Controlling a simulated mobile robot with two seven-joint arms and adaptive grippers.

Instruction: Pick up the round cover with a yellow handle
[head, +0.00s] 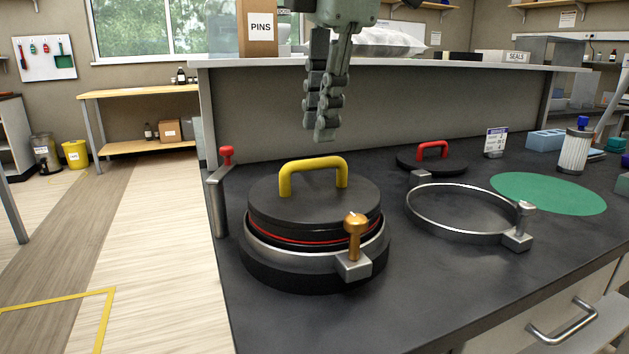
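The round black cover (275,207) with a yellow handle (313,165) sits on a black round port with a metal ring (262,247) on the bench. A red line runs around the cover's side. An orange-knobbed clamp (355,238) stands at the ring's front right, and a red-knobbed lever (225,156) stands at the left. My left gripper (321,133) points down above the yellow handle, apart from it, with nothing seen in it. Its fingers overlap from this side, so its opening is unclear. My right gripper is not in view.
A second black cover with a red handle (432,151) lies behind an empty metal ring (411,212) with a clamp. A green round mat (548,194) and a white filter cylinder (574,152) are at the right. A raised shelf (440,62) runs behind.

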